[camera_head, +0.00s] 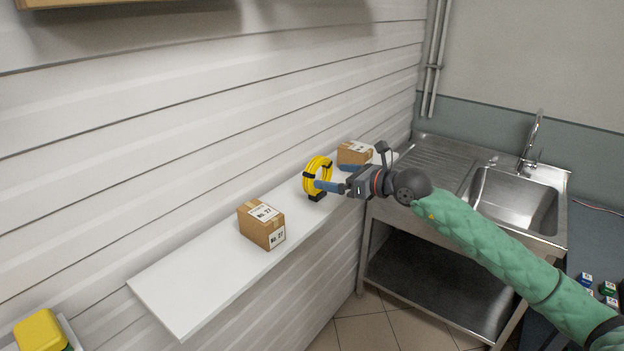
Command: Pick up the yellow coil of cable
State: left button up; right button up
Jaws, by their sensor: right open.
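The yellow coil of cable (308,183) stands upright on the white wall shelf (190,290), with black ties at its side and a black piece at its bottom. My right gripper (325,178) reaches in from the right at the coil. Its blue-tipped fingers are open, and one fingertip overlaps the coil's right side in the picture. I cannot tell whether it touches the coil. My left gripper is not in view.
A cardboard box (262,226) stands on the shelf left of the coil, and another box (354,154) stands behind my right gripper. A steel sink (512,200) is at the right. The shelf's left end is clear.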

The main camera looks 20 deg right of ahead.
aim_at(321, 191)
jog(key=f+h, duration=0.1)
jog(key=f, duration=0.1)
jog(key=w+f+g+h+p, duration=0.1)
jog(key=f, duration=0.1)
jog(key=shift+w+d+f, duration=0.1)
jog(key=shift+d+f, duration=0.05)
jog(key=shift+f, duration=0.25)
jog(key=shift+w+f+p, duration=0.15)
jog(key=shift+w+p, duration=0.1)
jog(key=shift+p, duration=0.15)
jog(key=p+x, duration=0.3)
jog(key=x, duration=0.1)
jog(key=shift+a+f, duration=0.2)
jog(key=shift+a, duration=0.05)
jog(key=shift+w+a+f+p, duration=0.15)
jog(key=shift+w+f+p, duration=0.05)
jog(key=shift+f+p, duration=0.1)
jog(key=shift+r, duration=0.1)
jog(key=c, duration=1.6)
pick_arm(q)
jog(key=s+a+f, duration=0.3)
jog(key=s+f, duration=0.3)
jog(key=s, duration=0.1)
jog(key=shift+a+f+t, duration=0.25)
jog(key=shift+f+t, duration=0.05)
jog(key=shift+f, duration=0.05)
pick_arm(e)
jog(key=c, duration=0.4)
